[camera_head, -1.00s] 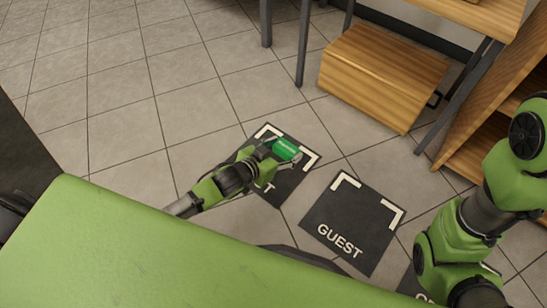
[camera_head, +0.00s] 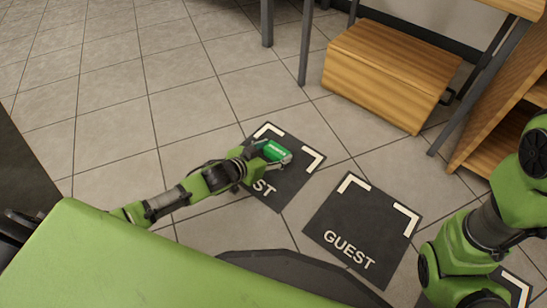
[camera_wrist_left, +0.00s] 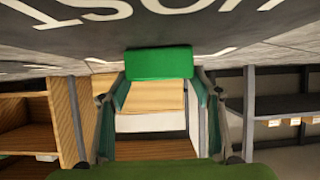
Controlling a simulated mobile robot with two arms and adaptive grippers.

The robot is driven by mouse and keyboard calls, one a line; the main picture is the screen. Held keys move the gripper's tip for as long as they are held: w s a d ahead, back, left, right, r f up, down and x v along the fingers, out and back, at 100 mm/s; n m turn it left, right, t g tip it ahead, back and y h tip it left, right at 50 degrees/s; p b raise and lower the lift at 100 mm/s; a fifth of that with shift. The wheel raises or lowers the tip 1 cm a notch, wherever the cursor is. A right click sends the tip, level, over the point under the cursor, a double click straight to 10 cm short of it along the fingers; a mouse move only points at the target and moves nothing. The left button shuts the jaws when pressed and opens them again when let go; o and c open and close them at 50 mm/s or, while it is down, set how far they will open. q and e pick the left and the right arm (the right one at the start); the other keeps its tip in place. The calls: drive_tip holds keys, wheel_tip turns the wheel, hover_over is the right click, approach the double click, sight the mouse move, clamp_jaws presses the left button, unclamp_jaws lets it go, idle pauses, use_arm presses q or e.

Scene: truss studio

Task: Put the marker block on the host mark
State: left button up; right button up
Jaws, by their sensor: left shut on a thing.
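The green marker block (camera_head: 275,148) is held in my left gripper (camera_head: 272,155) over the dark host mark (camera_head: 303,177). The host mark lies on the floor with white corner lines; the arm covers part of its lettering, leaving "ST" visible. In the left wrist view the block (camera_wrist_left: 160,63) sits between the two fingers, with the mark's upside-down lettering (camera_wrist_left: 150,12) along the top. Whether the block touches the mark is unclear; it looks raised above it. My right arm shows at the right, but its gripper is out of the picture.
A dark guest mark (camera_head: 362,222) lies to the right of the host mark, with part of another mark beyond it. A wooden box (camera_head: 385,75) stands behind, near metal legs and a wooden shelf (camera_head: 500,135). Open tiled floor (camera_head: 110,90) is at the left.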

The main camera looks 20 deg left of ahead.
use_arm(q)
drive_tip(key=shift+f, duration=0.1)
drive_tip(key=o, duration=1.2)
drive_tip(key=shift+f, duration=0.1)
drive_tip(key=shift+s+r+p, duration=0.1)
drive_tip(key=shift+r+p, duration=0.15)
drive_tip(key=shift+p, duration=0.1)
drive_tip(key=p+v, duration=0.8)
drive_tip(key=v, duration=0.3)
drive_tip(key=shift+s+a, duration=0.15)
drive_tip(key=shift+s, duration=0.15)
